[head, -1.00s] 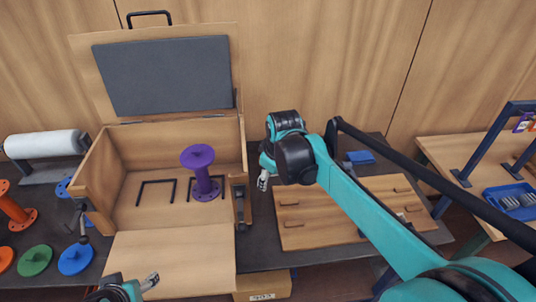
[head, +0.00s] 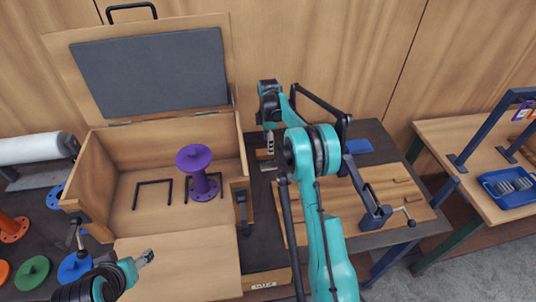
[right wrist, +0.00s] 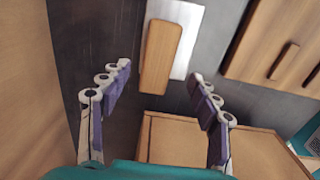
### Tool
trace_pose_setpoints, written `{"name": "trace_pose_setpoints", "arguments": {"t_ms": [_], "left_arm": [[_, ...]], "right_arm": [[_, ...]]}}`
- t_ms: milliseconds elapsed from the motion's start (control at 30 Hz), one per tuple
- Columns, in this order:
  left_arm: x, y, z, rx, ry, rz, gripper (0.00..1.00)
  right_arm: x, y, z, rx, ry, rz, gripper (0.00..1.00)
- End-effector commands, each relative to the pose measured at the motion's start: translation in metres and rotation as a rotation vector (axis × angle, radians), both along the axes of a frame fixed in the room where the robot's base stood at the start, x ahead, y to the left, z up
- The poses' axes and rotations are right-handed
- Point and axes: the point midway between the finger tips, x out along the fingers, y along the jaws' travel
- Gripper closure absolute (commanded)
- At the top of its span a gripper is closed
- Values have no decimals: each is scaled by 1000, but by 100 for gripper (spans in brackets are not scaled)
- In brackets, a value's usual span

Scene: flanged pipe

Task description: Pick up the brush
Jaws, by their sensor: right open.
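A wooden handle on a pale flat part, which looks like the brush (right wrist: 160,58), lies on the dark tabletop in the right wrist view. In the head view a small part of the brush (head: 264,154) shows beside my right gripper (head: 270,143). My right gripper (right wrist: 160,74) is open, with one finger on each side of the handle's line in the wrist view. The handle's near end reaches between the fingertips; no contact is visible. My left gripper (head: 146,258) is in front of the open wooden box, and its opening is unclear.
The open wooden box (head: 92,182) holds a purple flanged pipe (head: 196,170) and black brackets. A wooden board (head: 400,190) with handles and a blue clamp (head: 372,208) lie right of my right arm. Orange, green and blue flanges crowd the left. A cardboard box (right wrist: 190,140) shows low in the wrist view.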

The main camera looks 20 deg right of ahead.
Motion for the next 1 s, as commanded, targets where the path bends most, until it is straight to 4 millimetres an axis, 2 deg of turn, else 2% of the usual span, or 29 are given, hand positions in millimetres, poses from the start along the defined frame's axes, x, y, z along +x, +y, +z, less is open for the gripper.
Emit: {"name": "trace_pose_setpoints", "arguments": {"t_ms": [167,400,667,800,900,967,1000], "left_arm": [[0,0,-5,0,0,0,37],[0,0,-15,0,0,0,37],[0,0,-15,0,0,0,37],[0,0,-15,0,0,0,37],[0,0,-15,0,0,0,37],[0,0,-15,0,0,0,37],[0,0,-15,0,0,0,37]], "right_arm": [[1,-1,-18,0,-1,-1,38],[2,-2,-54,0,-1,-2,38],[2,-2,-58,-1,-2,-2,38],[2,-2,-58,-1,-2,-2,72],[2,-2,-58,-1,-2,-2,94],[2,-2,-58,-1,-2,-2,94],[2,-2,-58,-1,-2,-2,99]]}}
